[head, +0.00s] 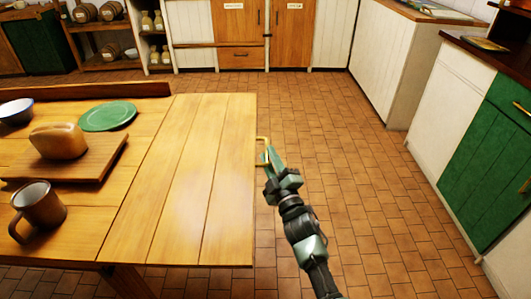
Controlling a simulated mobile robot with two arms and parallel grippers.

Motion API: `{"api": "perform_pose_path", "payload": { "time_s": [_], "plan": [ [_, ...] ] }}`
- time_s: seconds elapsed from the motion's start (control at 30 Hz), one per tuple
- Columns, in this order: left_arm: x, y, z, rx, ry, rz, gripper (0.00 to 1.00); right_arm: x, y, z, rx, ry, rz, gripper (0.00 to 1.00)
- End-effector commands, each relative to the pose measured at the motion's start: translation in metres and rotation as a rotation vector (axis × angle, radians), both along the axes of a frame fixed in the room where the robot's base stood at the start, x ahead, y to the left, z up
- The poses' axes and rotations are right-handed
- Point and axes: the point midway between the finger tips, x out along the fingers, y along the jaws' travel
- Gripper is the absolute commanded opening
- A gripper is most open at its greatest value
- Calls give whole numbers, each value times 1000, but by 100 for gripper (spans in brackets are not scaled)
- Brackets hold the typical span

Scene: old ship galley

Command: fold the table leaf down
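The table leaf (200,180) is the right-hand section of the wooden table (85,235). It lies level with the rest of the top, and a seam runs between them. A small brass pull (262,141) sticks out from the leaf's right edge. My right gripper (268,157) is at this edge, right by the pull. Its fingertips overlap the pull in the picture, and I cannot tell whether they are closed on it. My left gripper is not in view.
Left of the seam stand a brown mug (38,207), a bread loaf (58,141) on a board (88,168), a green plate (108,116) and a bowl (16,112). The leaf is bare. Tiled floor (350,170) is free to the right, up to the cabinets (455,110).

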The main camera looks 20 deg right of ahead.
Motion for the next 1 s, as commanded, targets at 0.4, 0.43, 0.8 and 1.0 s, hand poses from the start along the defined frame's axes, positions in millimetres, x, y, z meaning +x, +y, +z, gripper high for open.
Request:
{"api": "perform_pose_path", "payload": {
  "time_s": [0.4, 0.43, 0.8, 1.0],
  "plan": [
    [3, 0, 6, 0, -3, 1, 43, 22, 1, 4, 2, 2, 1, 20],
    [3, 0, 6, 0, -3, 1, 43, 22, 1, 4, 2, 2, 1, 20],
    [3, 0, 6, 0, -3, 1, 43, 22, 1, 4, 2, 2, 1, 0],
    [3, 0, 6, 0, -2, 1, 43, 22, 1, 3, 2, 2, 1, 0]
  ]
}}
